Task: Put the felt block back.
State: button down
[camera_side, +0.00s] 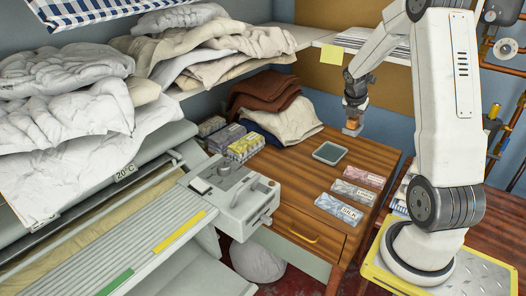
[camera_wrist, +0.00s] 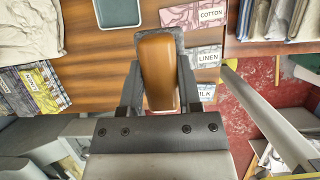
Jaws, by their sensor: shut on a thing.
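My gripper (camera_side: 354,112) is shut on the felt block, which has a rounded orange-brown top and a grey felt edge. In the wrist view the felt block (camera_wrist: 158,72) sits between the two dark fingers of my gripper (camera_wrist: 158,95). In the side view the felt block (camera_side: 352,129) hangs above the wooden table's back part, apart from the top. A shallow grey-green tray (camera_side: 330,152) with a pale rim lies on the table, below and a little left of the block, and looks empty. The tray (camera_wrist: 118,12) is partly cut off in the wrist view.
Fabric bundles labelled COTTON (camera_wrist: 211,15), LINEN (camera_wrist: 208,57) and SILK (camera_side: 338,208) lie along the table's right side. Several patterned packs (camera_side: 245,146) and folded cloths (camera_side: 287,122) stand at left. The ironer (camera_side: 235,200) is front left. Bare wood (camera_side: 285,185) lies between.

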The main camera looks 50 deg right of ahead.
aim_at(352, 132)
notch_tip(352, 132, down, 6)
jog(key=shift+w, duration=0.1)
jog(key=w+d+f, duration=0.8)
jog(key=w+d, duration=0.1)
jog(key=shift+f, duration=0.25)
jog(key=shift+w+d+f, duration=0.25)
jog(key=shift+f, duration=0.2)
dwell(0.3)
jog(key=shift+f, duration=0.1)
jog(key=shift+w+d+f, duration=0.1)
jog(key=shift+f, duration=1.55)
